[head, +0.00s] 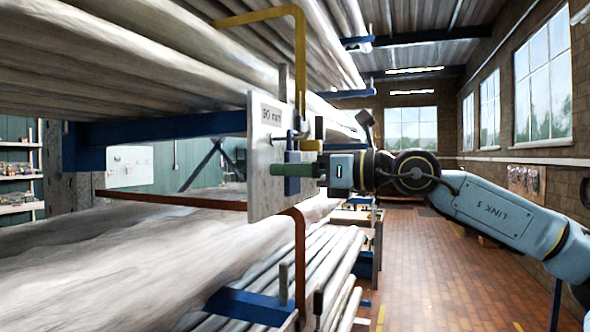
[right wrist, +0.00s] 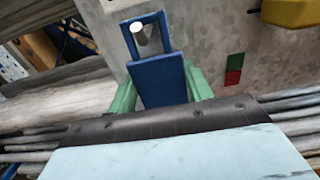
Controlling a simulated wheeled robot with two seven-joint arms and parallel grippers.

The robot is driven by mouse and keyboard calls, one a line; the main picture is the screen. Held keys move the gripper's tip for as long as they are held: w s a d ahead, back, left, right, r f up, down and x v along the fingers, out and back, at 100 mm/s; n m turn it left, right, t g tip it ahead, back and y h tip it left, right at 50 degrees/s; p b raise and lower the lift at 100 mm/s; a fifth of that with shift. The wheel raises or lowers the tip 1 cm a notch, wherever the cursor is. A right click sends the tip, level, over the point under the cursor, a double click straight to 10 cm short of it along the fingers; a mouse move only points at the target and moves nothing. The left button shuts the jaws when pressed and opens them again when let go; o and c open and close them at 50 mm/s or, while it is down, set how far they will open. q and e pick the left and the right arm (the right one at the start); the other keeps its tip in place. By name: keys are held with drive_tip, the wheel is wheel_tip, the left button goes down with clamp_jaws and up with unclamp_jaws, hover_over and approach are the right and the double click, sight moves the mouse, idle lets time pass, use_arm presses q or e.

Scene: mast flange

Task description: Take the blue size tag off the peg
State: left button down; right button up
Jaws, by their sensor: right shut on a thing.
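The blue size tag (right wrist: 158,80) has a solid lower part and an open loop above it. It also shows in the head view (head: 292,186), in front of the pale upright plate (head: 265,145). The light tip of the peg (right wrist: 139,35) shows inside the tag's loop, so the loop is still around the peg. My right gripper (head: 283,172) has green fingers and is shut on the tag's solid lower part, with one finger at each side in the right wrist view (right wrist: 163,90). My left gripper is not in view.
A yellow bracket (head: 258,16) hangs above the plate, and a brown-red bar (head: 300,260) bends down below it. Racks of long pipes (head: 130,240) fill the left side. The brick-coloured floor (head: 430,270) to the right is mostly open.

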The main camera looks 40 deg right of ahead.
drive_tip(key=shift+r+p, duration=0.6)
drive_tip(key=shift+r, duration=0.1)
drive_tip(key=b+v, duration=0.9)
drive_tip(key=b, duration=0.1)
idle(0.6)
drive_tip(key=shift+f, duration=0.1)
idle(0.5)
